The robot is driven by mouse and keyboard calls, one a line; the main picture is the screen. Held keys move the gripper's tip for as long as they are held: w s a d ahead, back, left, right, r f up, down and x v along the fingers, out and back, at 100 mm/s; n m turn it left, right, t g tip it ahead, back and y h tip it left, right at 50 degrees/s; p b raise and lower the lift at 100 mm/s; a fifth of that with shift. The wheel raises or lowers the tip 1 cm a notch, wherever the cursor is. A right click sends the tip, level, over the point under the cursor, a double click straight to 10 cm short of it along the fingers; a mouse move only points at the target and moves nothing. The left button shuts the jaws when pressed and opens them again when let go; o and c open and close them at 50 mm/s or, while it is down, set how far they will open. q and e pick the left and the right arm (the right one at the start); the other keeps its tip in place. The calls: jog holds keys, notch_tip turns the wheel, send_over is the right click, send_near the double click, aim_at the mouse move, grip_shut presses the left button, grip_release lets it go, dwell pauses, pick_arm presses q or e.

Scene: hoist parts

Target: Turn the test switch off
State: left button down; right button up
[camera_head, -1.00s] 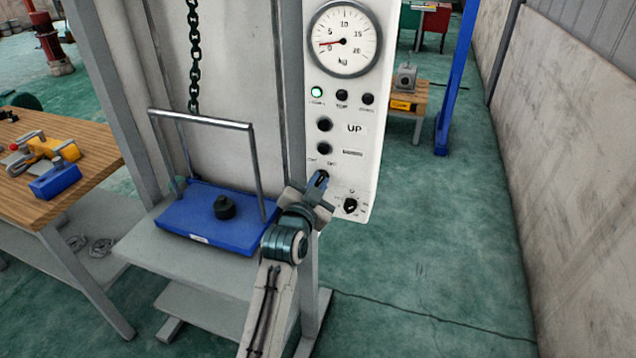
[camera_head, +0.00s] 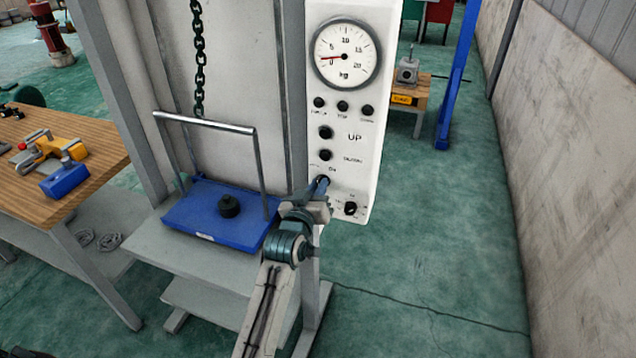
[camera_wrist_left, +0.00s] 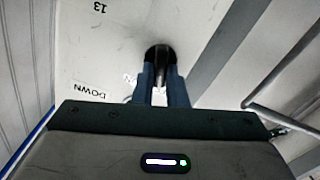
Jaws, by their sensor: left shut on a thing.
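The white control panel (camera_head: 377,115) stands upright, with a round gauge, a row of three lamps, several black controls and the words UP and DOWN. My left gripper (camera_head: 321,184) is at the panel's lower left, shut on a black rotary switch (camera_head: 322,179) there. In the left wrist view the blue fingers of the gripper (camera_wrist_left: 161,85) close around the black switch knob (camera_wrist_left: 160,58). The knob's exact angle is hard to read behind the fingers. All three lamps (camera_head: 343,106) look dark. My right gripper is not in view.
Another black rotary knob (camera_head: 350,208) sits at the panel's lower right. A blue tray (camera_head: 190,212) with a metal handle and a black weight (camera_head: 229,205) stands left of the arm. A wooden table (camera_head: 80,203) is further left. Green floor right of the panel is clear.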

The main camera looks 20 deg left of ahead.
pick_arm(q)
jog(key=shift+a+n+p, duration=0.1)
jog(key=shift+n+p, duration=0.35)
jog(key=shift+n, duration=0.55)
jog(key=c, duration=1.5)
grip_release()
jog(key=shift+o, duration=0.2)
jog(key=s+b, duration=0.3)
jog(key=s, duration=0.7)
jog(key=shift+s+a+b, duration=0.2)
jog(key=shift+s+b, duration=0.15)
